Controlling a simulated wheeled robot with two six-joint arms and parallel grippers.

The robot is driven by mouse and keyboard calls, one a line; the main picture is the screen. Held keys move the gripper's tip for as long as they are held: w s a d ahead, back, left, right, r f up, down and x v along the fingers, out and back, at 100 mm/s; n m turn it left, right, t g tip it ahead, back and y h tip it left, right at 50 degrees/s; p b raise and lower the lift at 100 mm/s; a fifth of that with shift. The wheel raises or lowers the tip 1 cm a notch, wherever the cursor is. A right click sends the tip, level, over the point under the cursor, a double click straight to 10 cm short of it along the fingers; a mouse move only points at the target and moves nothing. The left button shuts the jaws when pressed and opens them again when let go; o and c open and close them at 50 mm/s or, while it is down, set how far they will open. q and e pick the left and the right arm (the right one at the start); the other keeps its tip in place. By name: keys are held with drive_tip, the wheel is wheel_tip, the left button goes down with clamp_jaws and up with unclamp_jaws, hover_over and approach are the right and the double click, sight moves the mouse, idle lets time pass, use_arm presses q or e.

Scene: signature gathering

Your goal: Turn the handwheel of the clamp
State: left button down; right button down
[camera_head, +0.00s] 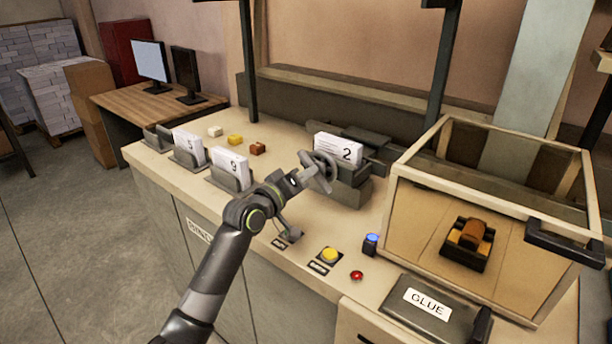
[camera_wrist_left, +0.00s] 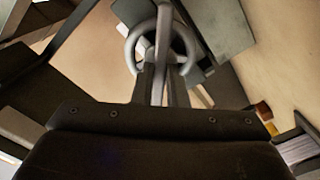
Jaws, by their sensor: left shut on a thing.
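The clamp (camera_head: 346,187) stands on the bench and holds a white block of sheets marked 2 (camera_head: 338,150). Its grey round handwheel (camera_head: 319,172) faces the front of the bench. My left gripper (camera_head: 305,181) reaches in from the left and is shut on the handwheel. In the left wrist view the handwheel (camera_wrist_left: 186,44) shows its ring and spokes, with the fingers (camera_wrist_left: 160,80) closed at its lower part. The exact contact is partly hidden. My right gripper is not in view.
Holders with blocks marked 5 (camera_head: 188,142) and 9 (camera_head: 231,162) stand to the left. A yellow button (camera_head: 330,255), a red button (camera_head: 356,275) and a blue-topped piece (camera_head: 371,244) are in front. A clear-walled case (camera_head: 408,172) and a GLUE box (camera_head: 432,312) stand right.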

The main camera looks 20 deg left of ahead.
use_arm(q)
drive_tip(key=c, duration=1.4)
unclamp_jaws()
drive_tip(key=shift+c, duration=0.2)
drive_tip(key=b+v, duration=0.1)
drive_tip(key=v, duration=1.6)
drive_tip(key=shift+s, duration=0.2)
drive_tip(key=shift+a, duration=0.1)
